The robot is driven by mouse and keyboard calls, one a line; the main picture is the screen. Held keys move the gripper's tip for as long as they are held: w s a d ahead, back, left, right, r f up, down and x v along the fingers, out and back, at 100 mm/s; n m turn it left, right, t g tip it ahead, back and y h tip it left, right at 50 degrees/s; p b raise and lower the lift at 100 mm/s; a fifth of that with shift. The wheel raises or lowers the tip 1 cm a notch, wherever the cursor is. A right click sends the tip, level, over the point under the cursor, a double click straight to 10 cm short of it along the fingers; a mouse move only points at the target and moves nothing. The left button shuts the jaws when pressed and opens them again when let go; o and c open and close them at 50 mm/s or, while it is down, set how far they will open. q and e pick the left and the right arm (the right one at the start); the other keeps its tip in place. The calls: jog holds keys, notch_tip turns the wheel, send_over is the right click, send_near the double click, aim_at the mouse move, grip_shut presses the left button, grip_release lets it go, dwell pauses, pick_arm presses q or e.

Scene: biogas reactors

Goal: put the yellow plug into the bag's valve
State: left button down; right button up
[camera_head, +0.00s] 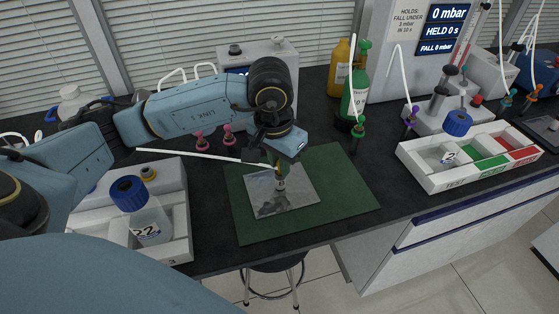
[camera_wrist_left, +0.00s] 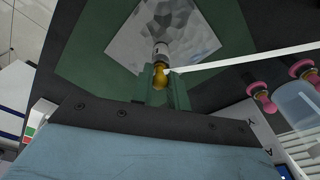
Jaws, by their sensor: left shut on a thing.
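The silvery bag (camera_head: 300,196) lies flat on a green mat (camera_head: 345,190) on the bench; it also shows at the top of the left wrist view (camera_wrist_left: 150,28). Its grey valve (camera_head: 281,185) stands up from the bag and also shows in the left wrist view (camera_wrist_left: 160,50). My left gripper (camera_head: 281,168) is over the valve, shut on the yellow plug (camera_wrist_left: 161,76). The plug is in line with the valve and looks close to or touching it; I cannot tell whether it is seated. A white tube leads off from beside the plug. My right gripper is not in view.
Pink-red plugs (camera_head: 228,135) stand behind the left arm. A white tray with a blue-capped bottle (camera_head: 148,222) is at the left, and a divided tray (camera_head: 470,178) at the right. A green cylinder (camera_head: 355,95) stands behind. The mat's right part is clear.

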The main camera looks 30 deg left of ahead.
pick_arm(q)
jog(key=c, duration=1.4)
grip_release()
jog(key=shift+o, duration=0.5)
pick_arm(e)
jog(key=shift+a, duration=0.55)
